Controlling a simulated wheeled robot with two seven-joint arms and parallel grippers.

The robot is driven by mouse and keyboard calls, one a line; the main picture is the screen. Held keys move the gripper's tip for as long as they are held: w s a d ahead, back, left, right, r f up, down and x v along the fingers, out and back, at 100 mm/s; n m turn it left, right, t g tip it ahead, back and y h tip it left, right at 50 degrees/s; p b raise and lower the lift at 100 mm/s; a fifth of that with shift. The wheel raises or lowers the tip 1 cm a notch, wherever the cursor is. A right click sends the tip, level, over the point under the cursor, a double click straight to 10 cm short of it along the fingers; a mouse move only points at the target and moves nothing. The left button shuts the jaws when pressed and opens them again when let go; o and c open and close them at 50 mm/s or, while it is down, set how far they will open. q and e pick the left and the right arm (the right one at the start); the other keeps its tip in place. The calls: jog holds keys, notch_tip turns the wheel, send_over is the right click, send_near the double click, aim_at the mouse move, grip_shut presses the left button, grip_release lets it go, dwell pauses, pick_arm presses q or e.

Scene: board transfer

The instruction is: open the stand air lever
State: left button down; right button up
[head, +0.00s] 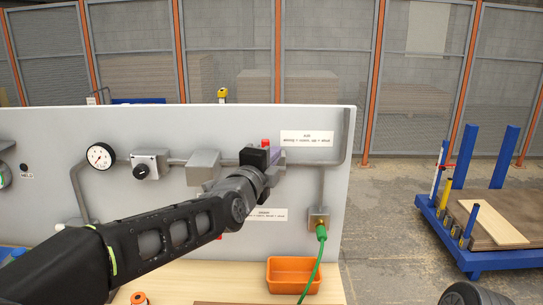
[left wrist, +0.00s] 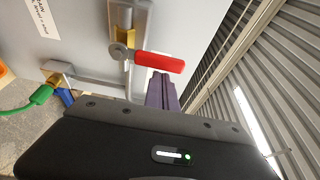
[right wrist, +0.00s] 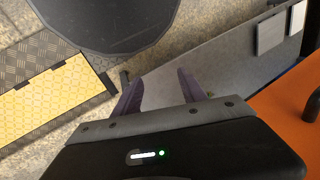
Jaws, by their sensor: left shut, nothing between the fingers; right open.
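The red stand air lever (left wrist: 160,62) shows in the left wrist view on a brass and grey valve (left wrist: 120,50). It points up, across the pipe. In the head view only its red tip (head: 265,142) shows above my gripper; the rest is hidden. An air label (head: 307,138) on the panel reads along = open, up = shut. My left gripper (left wrist: 160,88) is shut and empty, its purple fingertips close beside the lever; I cannot tell if they touch it. My right gripper (right wrist: 160,90) is open and empty, away from the lever.
The grey panel (head: 300,180) carries a gauge (head: 100,155), a regulator (head: 147,165) and pipes. A green hose (head: 318,255) hangs from an outlet beside an orange bin (head: 294,275). A blue cart (head: 465,255) with boards stands right. Floor between is clear.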

pick_arm(q)
jog(key=shift+f, duration=0.1)
jog(key=shift+a, duration=0.15)
dwell(0.3)
jog(key=a+f+n+t+y+b, duration=0.2)
jog(key=a+n+y+b, duration=0.1)
jog(key=n+b, duration=0.6)
jog(key=a+f+n+t+y+b, duration=0.2)
jog(key=a+n+b, duration=0.3)
jog(key=n+b, duration=0.4)
jog(key=shift+f+n+t+y, duration=0.35)
jog(key=shift+n+t+y, duration=0.05)
jog(key=shift+n, duration=1.7)
